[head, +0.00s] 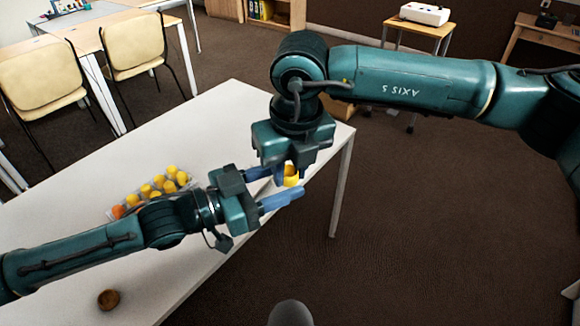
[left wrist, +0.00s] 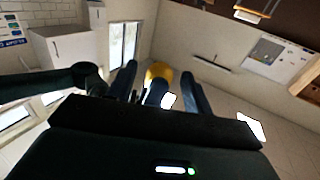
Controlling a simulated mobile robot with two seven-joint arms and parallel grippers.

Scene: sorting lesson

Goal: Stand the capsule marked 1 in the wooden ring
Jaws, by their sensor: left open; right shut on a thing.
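A yellow capsule (head: 291,178) is held by my right gripper (head: 291,171), which points down and is shut on it near the table's right edge. Any number on the capsule is not readable. My left gripper (head: 289,184) is open, with its blue fingers reaching to the capsule from the left. In the left wrist view the yellow capsule (left wrist: 158,72) shows between and beyond the blue fingers (left wrist: 158,78); I cannot tell whether they touch it. The brown wooden ring (head: 108,306) lies on the table at the front left, away from both grippers.
The white table (head: 210,118) runs diagonally, with its right edge below the grippers. A tray (head: 192,182) of several yellow capsules and an orange one sits behind my left arm. The table's far part is clear. Chairs (head: 42,77) stand behind it.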

